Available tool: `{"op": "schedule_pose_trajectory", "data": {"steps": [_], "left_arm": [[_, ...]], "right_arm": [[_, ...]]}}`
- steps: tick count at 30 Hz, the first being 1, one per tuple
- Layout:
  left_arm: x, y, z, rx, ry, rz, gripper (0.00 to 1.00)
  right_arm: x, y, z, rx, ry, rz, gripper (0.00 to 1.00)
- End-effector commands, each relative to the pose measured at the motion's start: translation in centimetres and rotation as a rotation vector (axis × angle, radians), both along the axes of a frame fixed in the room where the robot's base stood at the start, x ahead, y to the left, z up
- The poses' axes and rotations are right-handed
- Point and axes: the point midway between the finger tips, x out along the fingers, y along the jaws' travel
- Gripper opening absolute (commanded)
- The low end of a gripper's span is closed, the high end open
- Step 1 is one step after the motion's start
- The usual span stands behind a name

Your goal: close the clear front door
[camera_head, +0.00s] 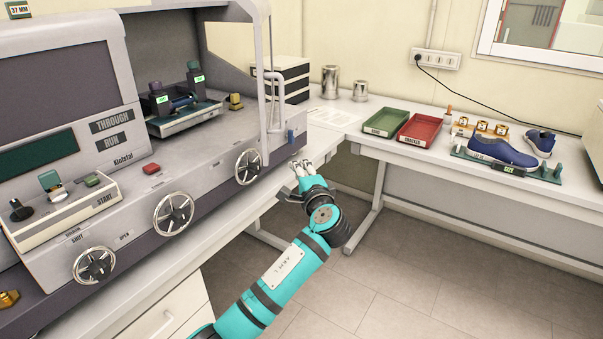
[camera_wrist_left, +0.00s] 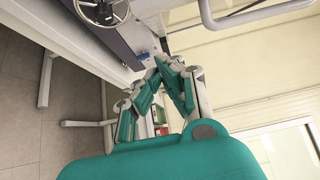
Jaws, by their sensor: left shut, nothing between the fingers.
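The grey testing machine (camera_head: 95,215) stands on the left bench, and its chamber is open at the front. What looks like the clear front door (camera_head: 236,45) stands swung out at the chamber's right side. Its pane is hard to see. A pale tubular handle (camera_head: 280,95) runs down near its outer edge. My left gripper (camera_head: 300,163) is shut and empty, below and right of that handle, near the machine's front right corner. It is apart from the handle. In the left wrist view the gripper (camera_wrist_left: 160,70) shows by the machine's edge. My right gripper is not in view.
Handwheels (camera_head: 174,213) stick out along the machine's front. A small blue part (camera_head: 290,136) sits at its right end. The right bench holds a green tray (camera_head: 386,122), a red tray (camera_head: 420,130) and a blue shoe (camera_head: 502,152). The floor between the benches is clear.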

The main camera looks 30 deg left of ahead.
Motion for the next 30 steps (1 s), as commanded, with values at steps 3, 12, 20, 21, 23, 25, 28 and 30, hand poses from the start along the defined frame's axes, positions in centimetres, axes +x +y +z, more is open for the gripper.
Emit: {"op": "schedule_pose_trajectory", "data": {"steps": [3, 12, 20, 21, 23, 25, 28, 30], "left_arm": [[1.9, 2.0, 0.4, 0.003, 0.001, 0.002, 0.0], [1.6, 5.8, 0.3, 0.001, 0.0, 0.0, 0.0], [1.1, 6.7, -0.1, -0.001, 0.001, -0.002, 0.0], [1.1, 6.7, -0.1, -0.001, 0.0, -0.002, 0.0], [1.1, 6.6, -0.1, -0.001, 0.0, -0.002, 0.0], [1.1, 6.6, -0.1, -0.001, 0.0, -0.002, 0.0], [1.0, 6.7, -0.1, -0.001, 0.001, -0.002, 0.0], [0.8, 7.3, -0.1, 0.0, 0.001, -0.009, 0.0]], "right_arm": [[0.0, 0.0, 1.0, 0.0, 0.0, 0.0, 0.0], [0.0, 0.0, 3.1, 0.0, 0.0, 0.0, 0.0], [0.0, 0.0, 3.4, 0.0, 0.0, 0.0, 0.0], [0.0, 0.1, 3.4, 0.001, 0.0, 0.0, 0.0], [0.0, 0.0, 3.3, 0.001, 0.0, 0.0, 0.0], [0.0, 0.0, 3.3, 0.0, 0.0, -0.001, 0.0], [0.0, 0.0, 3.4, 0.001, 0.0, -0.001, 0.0], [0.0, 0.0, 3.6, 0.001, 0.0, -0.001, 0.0]]}}
